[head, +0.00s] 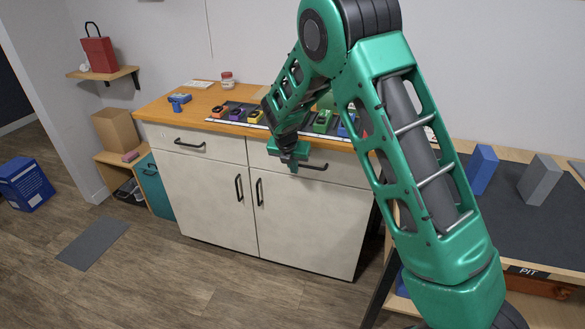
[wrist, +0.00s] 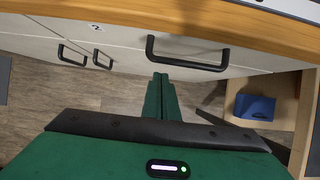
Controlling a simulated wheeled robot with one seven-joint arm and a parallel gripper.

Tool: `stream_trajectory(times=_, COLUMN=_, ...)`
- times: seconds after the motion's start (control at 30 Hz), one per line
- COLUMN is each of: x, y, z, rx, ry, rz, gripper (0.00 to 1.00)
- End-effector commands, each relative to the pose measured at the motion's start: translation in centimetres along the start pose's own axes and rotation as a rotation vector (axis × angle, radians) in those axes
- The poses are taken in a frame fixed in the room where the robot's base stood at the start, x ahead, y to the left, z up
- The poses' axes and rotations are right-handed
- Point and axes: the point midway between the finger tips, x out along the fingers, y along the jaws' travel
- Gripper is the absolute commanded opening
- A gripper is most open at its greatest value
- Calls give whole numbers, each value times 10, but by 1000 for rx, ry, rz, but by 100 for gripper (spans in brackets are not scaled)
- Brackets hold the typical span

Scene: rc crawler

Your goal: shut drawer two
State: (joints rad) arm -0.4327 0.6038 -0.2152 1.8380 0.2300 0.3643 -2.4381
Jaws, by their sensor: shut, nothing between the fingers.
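Drawer two is the right-hand top drawer (head: 345,172) of the white cabinet, with a black bar handle (head: 313,166). In the wrist view a small "2" label (wrist: 96,27) shows on its front (wrist: 125,40), left of the handle (wrist: 187,55). The front looks about level with the cabinet face; a small gap cannot be ruled out. My green gripper (head: 292,166) is at the drawer front, by the handle's left end. In the wrist view its fingertips (wrist: 160,77) are together and empty, just below the handle; whether they touch it I cannot tell.
The left drawer (head: 190,143) looks shut, as do the two doors (head: 205,195) below. The wooden worktop (head: 160,108) overhangs the drawers and carries a dark tray with several coloured toy parts. A dark bench (head: 540,220) stands on the right.

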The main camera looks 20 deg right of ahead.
Motion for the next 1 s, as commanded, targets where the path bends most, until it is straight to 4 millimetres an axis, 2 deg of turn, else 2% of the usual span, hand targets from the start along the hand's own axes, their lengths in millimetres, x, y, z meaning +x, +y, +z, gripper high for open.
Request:
stream_trajectory(times=0.03, x=-1, y=2, z=-11, rx=-7, ry=7, rz=0, gripper=0)
stream_trajectory(times=0.1, x=-6, y=3, z=-19, rx=-6, ry=10, rz=1, gripper=0)
stream_trajectory(times=0.4, x=-70, y=5, z=-20, rx=-10, ry=14, rz=4, gripper=0)
stream_trajectory(times=0.53, x=-88, y=5, z=-21, rx=-11, ry=16, rz=3, gripper=0)
stream_trajectory(times=0.73, x=-102, y=1, z=-21, rx=5, ry=19, rz=-1, gripper=0)
stream_trajectory(times=0.87, x=-113, y=-28, z=-14, rx=149, ry=37, rz=-18, gripper=0)
stream_trajectory(times=0.97, x=-127, y=-72, z=-8, rx=374, ry=65, rz=-48, gripper=0)
stream_trajectory(times=1.0, x=-134, y=-92, z=-7, rx=483, ry=77, rz=-64, gripper=0)
